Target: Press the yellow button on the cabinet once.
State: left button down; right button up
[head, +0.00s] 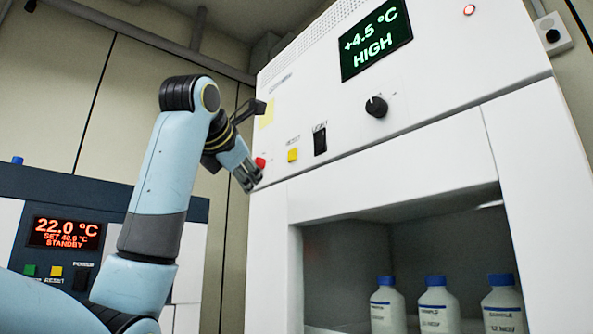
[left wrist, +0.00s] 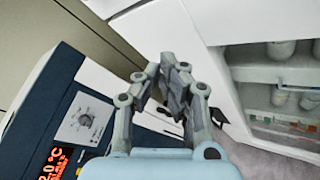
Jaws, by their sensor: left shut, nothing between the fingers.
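My left gripper (head: 254,184) is shut and empty, just below and left of the red button and left of the yellow one. I cannot tell whether its tips touch the panel. The left wrist view shows the closed fingers (left wrist: 176,85) over the cabinet's side; the yellow button is not seen there. My right gripper is not in view.
The cabinet panel also carries a display (head: 375,38) reading +4.5 °C HIGH and a black knob (head: 376,106). Sample bottles (head: 438,308) stand in the open bay below. A dark blue unit (head: 100,210) at the left has its own green and yellow buttons (head: 55,272).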

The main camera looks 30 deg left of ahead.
aim_at(292, 155)
pick_arm(q)
notch_tip(292, 155, up, 6)
jog(key=s+t, duration=0.1)
jog(key=s, duration=0.2)
jog(key=w+d+p, duration=0.3)
jog(key=w+p, duration=0.1)
jog(key=w, duration=0.4)
jog(key=shift+r+t, duration=0.25)
jog(key=shift+t, duration=0.05)
dwell(0.3)
jog(key=shift+w, duration=0.15)
dwell(0.9)
jog(key=shift+w+d, duration=0.15)
jog(key=shift+w, duration=0.15)
